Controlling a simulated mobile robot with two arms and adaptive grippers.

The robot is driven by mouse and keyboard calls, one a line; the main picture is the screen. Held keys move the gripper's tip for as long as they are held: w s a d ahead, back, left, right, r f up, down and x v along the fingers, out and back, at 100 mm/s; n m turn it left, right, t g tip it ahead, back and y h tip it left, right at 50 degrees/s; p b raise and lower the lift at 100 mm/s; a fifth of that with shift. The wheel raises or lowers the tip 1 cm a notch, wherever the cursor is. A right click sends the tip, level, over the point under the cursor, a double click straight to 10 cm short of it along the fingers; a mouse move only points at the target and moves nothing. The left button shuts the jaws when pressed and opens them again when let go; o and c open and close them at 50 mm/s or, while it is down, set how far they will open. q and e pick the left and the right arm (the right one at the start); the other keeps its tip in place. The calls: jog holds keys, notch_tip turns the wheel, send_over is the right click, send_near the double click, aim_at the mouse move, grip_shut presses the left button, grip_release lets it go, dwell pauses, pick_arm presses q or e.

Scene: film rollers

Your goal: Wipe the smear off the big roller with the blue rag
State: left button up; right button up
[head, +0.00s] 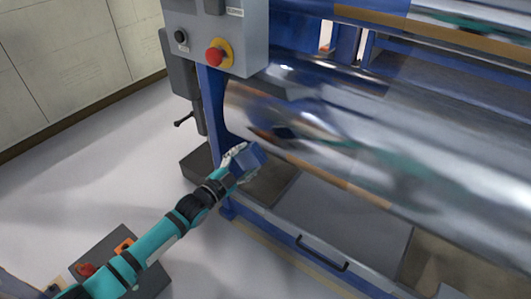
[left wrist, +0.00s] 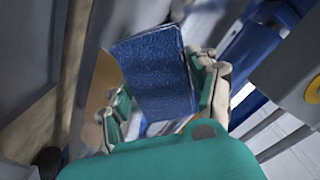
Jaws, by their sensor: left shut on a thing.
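The big roller (head: 370,140) is a shiny silver cylinder running from the machine's left frame to the right in the head view. I cannot pick out the smear among its reflections; a dark reddish patch (head: 265,135) shows near its left end. My left gripper (head: 243,160) is shut on the blue rag (head: 252,162), just below and in front of the roller's left end. In the left wrist view the rag (left wrist: 156,75) is a folded blue block between the fingers. I cannot tell whether the rag touches the roller. My right gripper is not in view.
A grey control box (head: 220,35) with a red stop button (head: 215,57) hangs above the roller's left end. The blue machine frame (head: 213,105) stands close to my left gripper. A handle (head: 322,253) sticks out from the lower panel. White floor (head: 70,190) lies open at left.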

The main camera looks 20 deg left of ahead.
aim_at(245, 153)
pick_arm(q)
jog(key=shift+r, duration=0.1)
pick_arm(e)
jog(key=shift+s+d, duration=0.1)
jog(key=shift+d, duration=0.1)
